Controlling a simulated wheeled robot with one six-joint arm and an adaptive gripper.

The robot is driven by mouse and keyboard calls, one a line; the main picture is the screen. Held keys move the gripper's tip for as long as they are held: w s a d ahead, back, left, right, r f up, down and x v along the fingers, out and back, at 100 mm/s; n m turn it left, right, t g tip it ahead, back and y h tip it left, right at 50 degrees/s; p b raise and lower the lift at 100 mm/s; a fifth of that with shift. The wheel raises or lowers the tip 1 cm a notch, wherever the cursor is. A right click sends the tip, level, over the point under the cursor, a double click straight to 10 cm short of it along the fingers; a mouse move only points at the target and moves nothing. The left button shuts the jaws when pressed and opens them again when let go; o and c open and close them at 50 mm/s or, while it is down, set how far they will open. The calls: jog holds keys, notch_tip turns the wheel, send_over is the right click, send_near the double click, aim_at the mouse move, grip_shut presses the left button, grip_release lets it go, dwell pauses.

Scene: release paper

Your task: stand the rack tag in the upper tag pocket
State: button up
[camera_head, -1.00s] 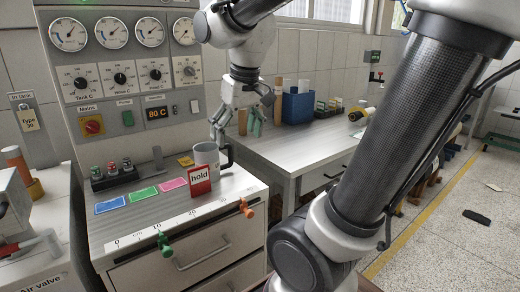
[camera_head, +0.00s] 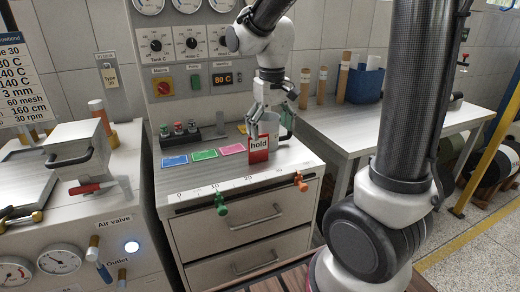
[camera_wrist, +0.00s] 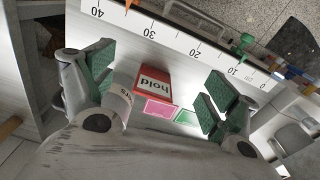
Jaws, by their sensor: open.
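My gripper (camera_head: 270,112) is right above the tag and mug, fingers pointing down. The mug (camera_wrist: 120,108) is partly hidden beside the left finger. No finger visibly grips the tag.
Blue, green and pink cards (camera_head: 204,155) lie left of the tag. A ruler strip (camera_head: 235,186) runs along the cabinet's front edge, with green and orange pegs below. A switch block (camera_head: 180,135) stands behind. A side bench (camera_head: 345,128) holds a blue bin.

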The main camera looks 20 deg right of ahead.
jog(key=m+t, duration=0.1)
send_near(258, 149)
jog(key=f, duration=0.2)
jog(key=w+f, duration=0.1)
jog(key=f, duration=0.3)
jog(key=shift+w+d+f, duration=0.15)
jog(key=shift+w+f, duration=0.15)
jog(key=shift+w, duration=0.05)
jog(key=c, duration=1.1)
jog(key=shift+r, duration=0.15)
